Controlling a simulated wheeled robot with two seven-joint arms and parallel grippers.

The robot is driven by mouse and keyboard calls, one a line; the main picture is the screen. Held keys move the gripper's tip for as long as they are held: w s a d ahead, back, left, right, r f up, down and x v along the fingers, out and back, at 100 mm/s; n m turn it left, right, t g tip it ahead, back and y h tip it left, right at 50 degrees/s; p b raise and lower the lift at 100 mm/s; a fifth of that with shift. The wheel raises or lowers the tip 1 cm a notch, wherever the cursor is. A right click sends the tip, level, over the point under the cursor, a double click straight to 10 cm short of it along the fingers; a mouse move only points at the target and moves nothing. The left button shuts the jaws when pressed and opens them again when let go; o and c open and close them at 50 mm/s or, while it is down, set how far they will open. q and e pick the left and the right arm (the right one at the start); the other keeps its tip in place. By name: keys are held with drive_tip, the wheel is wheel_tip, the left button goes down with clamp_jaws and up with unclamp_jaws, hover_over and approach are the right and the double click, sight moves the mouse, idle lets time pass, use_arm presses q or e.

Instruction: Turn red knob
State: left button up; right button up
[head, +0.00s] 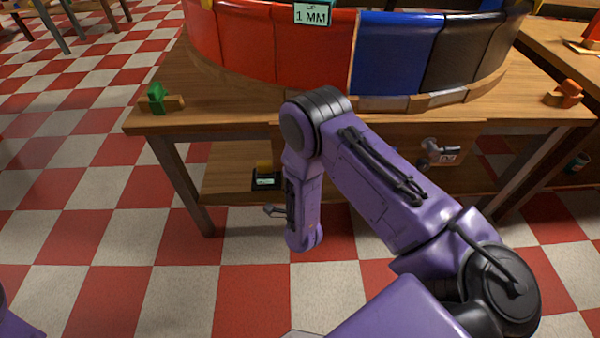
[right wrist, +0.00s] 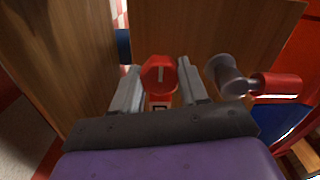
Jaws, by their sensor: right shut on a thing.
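The red knob (right wrist: 160,76), with a pale line on its face, shows in the right wrist view against a wooden panel (right wrist: 210,30). My right gripper (right wrist: 157,70) has one grey finger on each side of it and is shut on it. A small label plate (right wrist: 159,104) sits just below the knob, partly hidden. In the head view my purple right arm reaches down in front of the wooden table; the knob and right fingers are hidden there. My left gripper is not in view.
A grey fitting (right wrist: 226,74) with a red cylinder (right wrist: 276,84) stands right of the knob. The table (head: 240,122) carries a curved red, blue and black ring (head: 315,50), a green piece (head: 157,97) and an orange piece (head: 566,93). Checkered floor in front is clear.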

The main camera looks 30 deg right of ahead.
idle(0.4)
drive_tip(key=o, duration=1.1)
drive_tip(key=shift+c, duration=0.2)
drive_tip(key=v, duration=1)
drive_tip(key=shift+s+p, duration=0.3)
